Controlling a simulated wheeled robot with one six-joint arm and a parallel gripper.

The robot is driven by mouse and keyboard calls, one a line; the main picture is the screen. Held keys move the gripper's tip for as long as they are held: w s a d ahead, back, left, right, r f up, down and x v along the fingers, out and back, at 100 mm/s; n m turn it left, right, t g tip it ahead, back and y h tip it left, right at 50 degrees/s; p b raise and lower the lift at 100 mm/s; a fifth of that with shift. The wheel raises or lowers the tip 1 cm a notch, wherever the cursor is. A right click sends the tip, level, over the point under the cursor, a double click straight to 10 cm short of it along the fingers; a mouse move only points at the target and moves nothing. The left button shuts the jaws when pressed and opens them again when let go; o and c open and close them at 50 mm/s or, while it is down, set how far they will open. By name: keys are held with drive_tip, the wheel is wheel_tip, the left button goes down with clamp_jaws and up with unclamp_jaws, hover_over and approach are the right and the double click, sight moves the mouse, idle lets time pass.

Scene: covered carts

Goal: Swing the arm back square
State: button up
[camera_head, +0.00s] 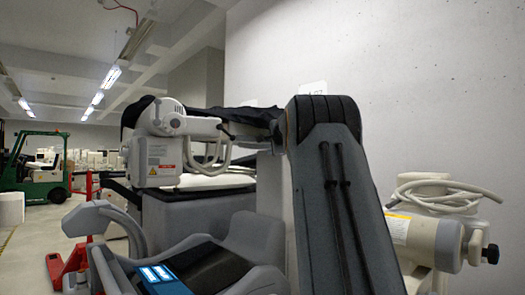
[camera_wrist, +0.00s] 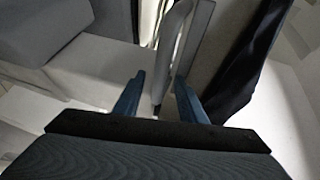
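In the head view a white jointed arm (camera_head: 204,127) runs sideways and ends at the left in a boxy white head (camera_head: 160,157) with a warning label. Dark cloth (camera_head: 240,114) lies along its top. A dark grey upright in the foreground hides its right end; I cannot tell whether that upright is mine. In the wrist view my gripper (camera_wrist: 160,80) has two blue fingers, spread apart. A slim grey bar (camera_wrist: 174,40) reaches down between them, and I see gaps beside it. I cannot tell which part the bar belongs to. My gripper is not clearly seen in the head view.
A grey unit with a blue-lit screen (camera_head: 165,279) stands low in front. Coiled pale hose (camera_head: 440,190) sits at the right by the concrete wall (camera_head: 420,80). A green forklift (camera_head: 40,170) and a red pallet jack (camera_head: 66,262) stand at the left.

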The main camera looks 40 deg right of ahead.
drive_tip(key=p+x, duration=0.2)
drive_tip(key=x, duration=0.1)
drive_tip(key=p+x, duration=0.1)
drive_tip(key=x, duration=0.1)
drive_tip(key=shift+w+a, duration=0.25)
drive_tip(key=shift+w, duration=0.05)
drive_tip(key=shift+p+x, duration=0.95)
drive_tip(key=shift+x, duration=0.15)
drive_tip(key=shift+f, duration=0.1)
clamp_jaws()
